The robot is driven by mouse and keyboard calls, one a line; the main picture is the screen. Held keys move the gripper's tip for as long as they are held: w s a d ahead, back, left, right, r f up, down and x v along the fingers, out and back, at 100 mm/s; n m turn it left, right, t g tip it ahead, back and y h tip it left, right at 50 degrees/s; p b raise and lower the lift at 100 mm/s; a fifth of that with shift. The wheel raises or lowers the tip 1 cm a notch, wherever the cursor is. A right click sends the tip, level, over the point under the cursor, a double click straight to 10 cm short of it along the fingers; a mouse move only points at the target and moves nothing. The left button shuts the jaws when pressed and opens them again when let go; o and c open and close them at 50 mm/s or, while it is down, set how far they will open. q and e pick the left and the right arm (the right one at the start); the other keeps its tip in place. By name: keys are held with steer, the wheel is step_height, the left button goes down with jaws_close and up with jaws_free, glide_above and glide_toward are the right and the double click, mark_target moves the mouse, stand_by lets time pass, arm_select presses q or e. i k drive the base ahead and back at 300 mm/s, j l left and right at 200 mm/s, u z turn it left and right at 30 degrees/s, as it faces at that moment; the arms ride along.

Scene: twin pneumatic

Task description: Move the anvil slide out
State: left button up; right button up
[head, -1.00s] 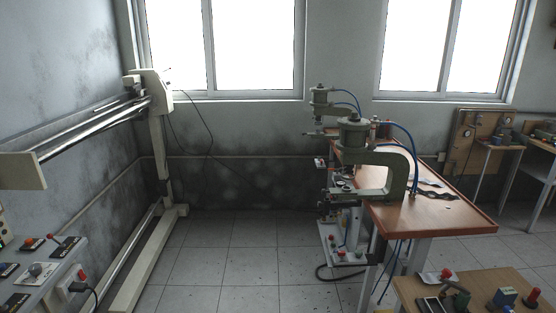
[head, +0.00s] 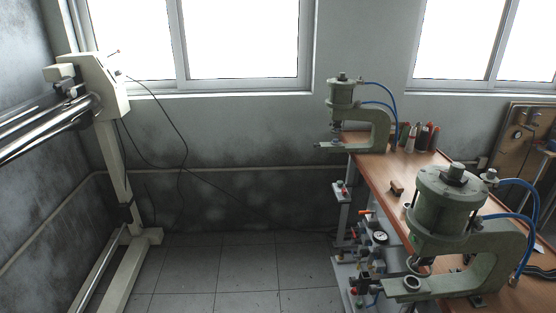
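Two grey-green pneumatic presses stand on a wooden-topped bench on the right in the head view. The near press (head: 452,203) is large, at the lower right, with a C-shaped frame and a round cylinder on top. The far press (head: 342,96) stands at the bench's back end. A round metal piece (head: 412,283) sits on the lower jaw of the near press, under its ram. I cannot tell for sure which part is the anvil slide. Neither of my grippers shows in the view.
The wooden bench top (head: 385,178) carries several bottles (head: 424,137) and a small brown block (head: 397,187). A pressure gauge (head: 380,238) and valves are at its left side. A cream roller machine (head: 112,90) stands at left. The tiled floor (head: 245,275) between is clear.

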mark_target(323, 145)
steer(key=i+j+z, duration=0.2)
steer(key=i, duration=0.15)
steer(key=i+j+z, duration=0.2)
steer(key=i, duration=0.2)
steer(key=u, duration=0.35)
steer(key=i+u, duration=0.1)
steer(key=i, duration=1.6)
steer(key=i+z, duration=0.4)
steer(key=i+j+z, duration=0.15)
steer(key=i+z, duration=0.2)
steer(key=i+j+z, duration=0.25)
steer(key=z, duration=0.15)
